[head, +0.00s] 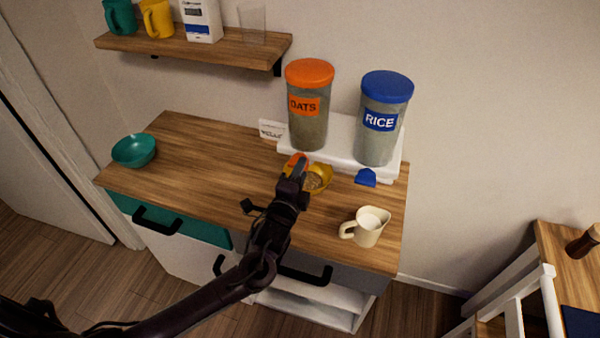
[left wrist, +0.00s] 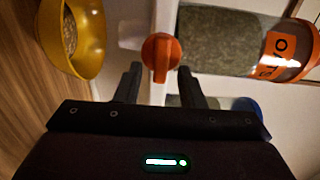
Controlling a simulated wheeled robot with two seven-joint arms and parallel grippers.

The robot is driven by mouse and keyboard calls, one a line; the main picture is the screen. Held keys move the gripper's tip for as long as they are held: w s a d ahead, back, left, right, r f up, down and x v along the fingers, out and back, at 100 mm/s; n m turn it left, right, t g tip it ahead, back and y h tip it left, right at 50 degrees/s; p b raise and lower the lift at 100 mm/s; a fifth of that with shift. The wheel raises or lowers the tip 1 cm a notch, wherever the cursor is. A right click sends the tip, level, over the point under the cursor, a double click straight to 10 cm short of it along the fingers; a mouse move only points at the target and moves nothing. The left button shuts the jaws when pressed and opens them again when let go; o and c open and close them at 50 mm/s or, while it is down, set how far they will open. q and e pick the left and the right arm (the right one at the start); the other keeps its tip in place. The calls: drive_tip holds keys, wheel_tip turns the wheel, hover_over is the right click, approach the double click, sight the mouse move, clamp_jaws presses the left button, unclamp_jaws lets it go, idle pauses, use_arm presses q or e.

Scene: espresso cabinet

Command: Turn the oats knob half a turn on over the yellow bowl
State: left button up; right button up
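The oats dispenser (head: 308,122) is a clear canister with an orange lid and OATS label on a white stand. Its orange oats knob (left wrist: 161,57) faces my left gripper (left wrist: 160,80). The gripper is open, one finger on each side of the knob, with small gaps showing. In the head view the gripper (head: 294,175) covers part of the knob (head: 300,159). The yellow bowl (head: 326,172) stands below the knob, partly hidden by the gripper. Some grainy contents show inside it in the left wrist view (left wrist: 97,28). My right gripper is out of view.
The rice dispenser (head: 378,140) with its blue knob (head: 366,177) stands to the right. A cream jug (head: 367,228) with white contents is near the front right of the counter. A teal bowl (head: 134,150) is at the left. The counter between is clear.

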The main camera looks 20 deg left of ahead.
use_arm(q)
drive_tip(key=shift+s, duration=0.1)
drive_tip(key=s+b, duration=0.2)
drive_tip(key=s, duration=0.5)
drive_tip(key=shift+s+a, duration=0.15)
drive_tip(key=shift+s, duration=0.15)
